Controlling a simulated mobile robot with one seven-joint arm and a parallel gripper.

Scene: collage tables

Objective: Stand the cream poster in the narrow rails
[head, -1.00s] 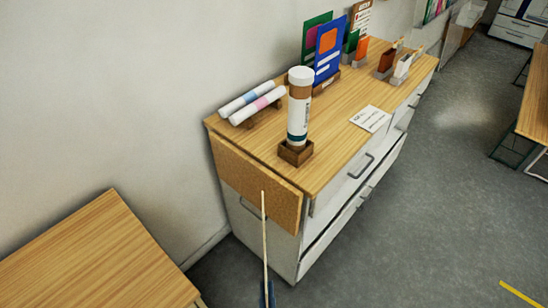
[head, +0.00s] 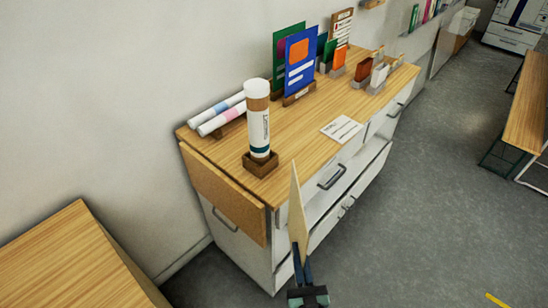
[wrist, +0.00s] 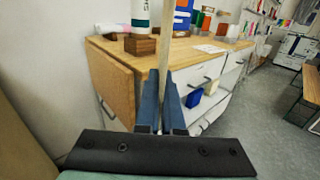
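In the wrist view the poster (wrist: 165,58) rises between the two blue fingers. Wooden rails (head: 296,98) on the cabinet top hold a blue poster (head: 299,62) upright, with a green poster (head: 281,42) close behind it. I cannot tell which rails are the narrow ones.
A capped tube (head: 258,120) stands in a wooden block on the cabinet top (head: 300,125). Two rolls (head: 216,112), a white card (head: 342,128) and small holders with cards (head: 362,72) are also there. A cork-coloured panel (head: 225,190) covers the near end. Another table (head: 60,260) is at left.

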